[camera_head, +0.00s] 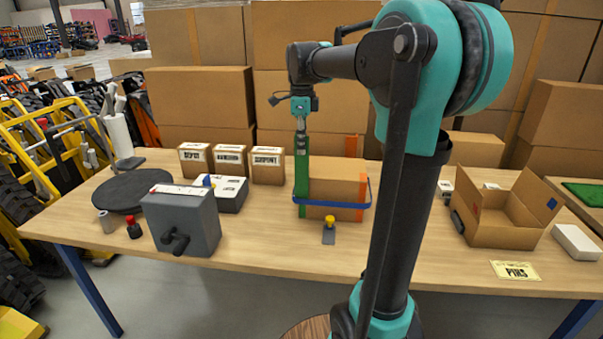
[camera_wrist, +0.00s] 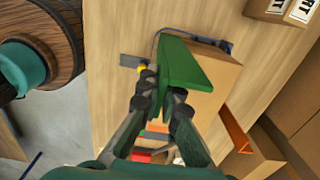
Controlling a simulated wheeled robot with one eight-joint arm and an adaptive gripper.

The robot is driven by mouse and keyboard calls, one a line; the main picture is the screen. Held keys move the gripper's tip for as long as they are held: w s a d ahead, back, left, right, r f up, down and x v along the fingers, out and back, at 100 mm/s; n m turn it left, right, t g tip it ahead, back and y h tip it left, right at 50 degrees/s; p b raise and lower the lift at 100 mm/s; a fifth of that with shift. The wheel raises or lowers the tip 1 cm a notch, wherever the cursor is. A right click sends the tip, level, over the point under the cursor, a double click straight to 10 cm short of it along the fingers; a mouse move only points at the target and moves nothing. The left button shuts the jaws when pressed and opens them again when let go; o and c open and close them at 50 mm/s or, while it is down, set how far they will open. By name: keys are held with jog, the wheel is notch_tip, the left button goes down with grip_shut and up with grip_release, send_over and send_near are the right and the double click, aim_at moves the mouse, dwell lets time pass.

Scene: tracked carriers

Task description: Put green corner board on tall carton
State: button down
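The green corner board (camera_head: 301,172) stands upright along the left front edge of a brown carton (camera_head: 335,181) on the table. My gripper (camera_head: 301,118) is above the board, pointing down, with its fingers closed on the board's upper end. In the wrist view the green board (camera_wrist: 188,66) reaches away from between my fingertips (camera_wrist: 164,100), beside the carton (camera_wrist: 205,85). Whether the board touches the carton is unclear. An orange corner board (camera_head: 362,198) is at the carton's right front edge. A blue strap (camera_head: 335,205) runs around the carton's lower part.
A yellow-topped buckle tool (camera_head: 329,228) stands in front of the carton. Three small labelled boxes (camera_head: 230,162), a white-topped box (camera_head: 229,194) and a grey crank box (camera_head: 183,222) are left. An open carton (camera_head: 500,215) is right. Stacked cartons (camera_head: 200,100) stand behind.

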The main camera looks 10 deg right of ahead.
notch_tip(320, 180, down, 8)
jog(key=shift+f, duration=0.5)
jog(key=c, duration=2)
grip_release()
jog(key=shift+f, duration=0.15)
notch_tip(320, 180, up, 13)
jog(key=shift+f, duration=0.1)
